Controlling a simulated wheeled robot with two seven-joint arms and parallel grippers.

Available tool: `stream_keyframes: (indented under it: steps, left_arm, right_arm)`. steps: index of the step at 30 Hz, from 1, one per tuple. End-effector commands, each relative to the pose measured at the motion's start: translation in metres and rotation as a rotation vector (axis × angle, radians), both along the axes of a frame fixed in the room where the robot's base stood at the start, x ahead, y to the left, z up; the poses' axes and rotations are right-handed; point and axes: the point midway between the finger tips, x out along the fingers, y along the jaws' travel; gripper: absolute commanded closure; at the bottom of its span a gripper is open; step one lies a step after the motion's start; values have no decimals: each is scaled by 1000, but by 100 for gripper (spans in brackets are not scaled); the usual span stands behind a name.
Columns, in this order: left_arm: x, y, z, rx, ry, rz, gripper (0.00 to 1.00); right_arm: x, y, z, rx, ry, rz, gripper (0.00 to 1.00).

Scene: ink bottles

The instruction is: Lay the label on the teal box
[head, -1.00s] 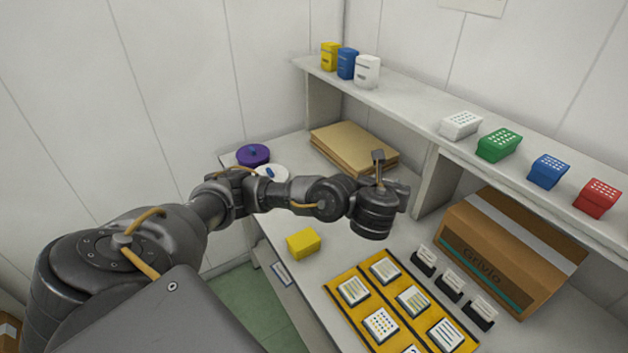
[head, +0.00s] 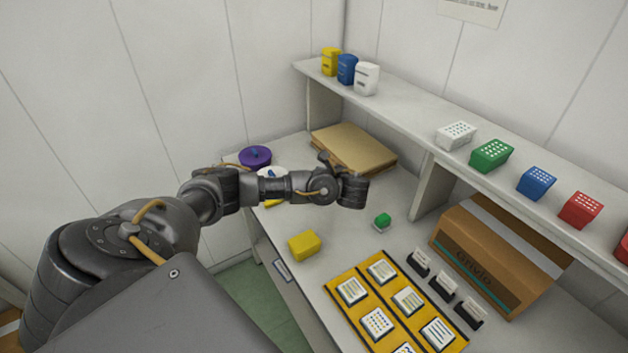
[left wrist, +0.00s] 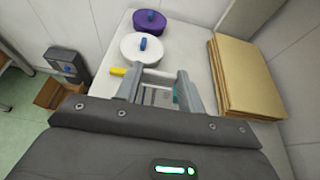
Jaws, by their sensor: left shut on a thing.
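My left gripper (left wrist: 158,88) is shut on a small pale thing (left wrist: 157,98) that looks like the label. It is too small and partly hidden to read, and a bit of teal shows beside it. In the head view my left wrist hangs over the desk, in front of the brown stack; the fingers there are mostly hidden. No plainly teal box stands out. A cardboard carton (head: 487,262) with a teal stripe stands under the shelf on the right. A small green thing (head: 382,220) sits on the desk. My right gripper is out of view.
A yellow tray (head: 372,287) holds several printed cards. Black card holders (head: 443,285) stand beside it. A yellow block (head: 304,245) is near the front edge. A purple disc (head: 255,156) and a white disc (left wrist: 145,48) lie at the far left. Coloured containers line the shelf (head: 410,110).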

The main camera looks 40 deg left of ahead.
Motion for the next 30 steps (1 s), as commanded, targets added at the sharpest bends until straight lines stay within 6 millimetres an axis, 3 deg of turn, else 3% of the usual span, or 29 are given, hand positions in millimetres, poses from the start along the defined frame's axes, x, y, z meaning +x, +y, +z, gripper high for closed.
stream_keyframes:
  steps: [2, 11, 15, 21, 30]
  left_arm:
    - [9, 10, -8, 1, -1, 4, 82]
    - [60, 56, -34, -1, 0, 4, 82]
    - [75, 69, -61, -2, 1, 1, 82]
    - [88, 81, -85, -4, -1, 0, 82]
    - [92, 86, -91, -4, 0, -1, 82]
  right_arm:
    - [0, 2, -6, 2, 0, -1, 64]
    - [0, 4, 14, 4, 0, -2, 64]
    - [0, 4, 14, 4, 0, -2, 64]
    - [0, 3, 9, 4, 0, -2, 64]
    - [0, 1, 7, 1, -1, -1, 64]
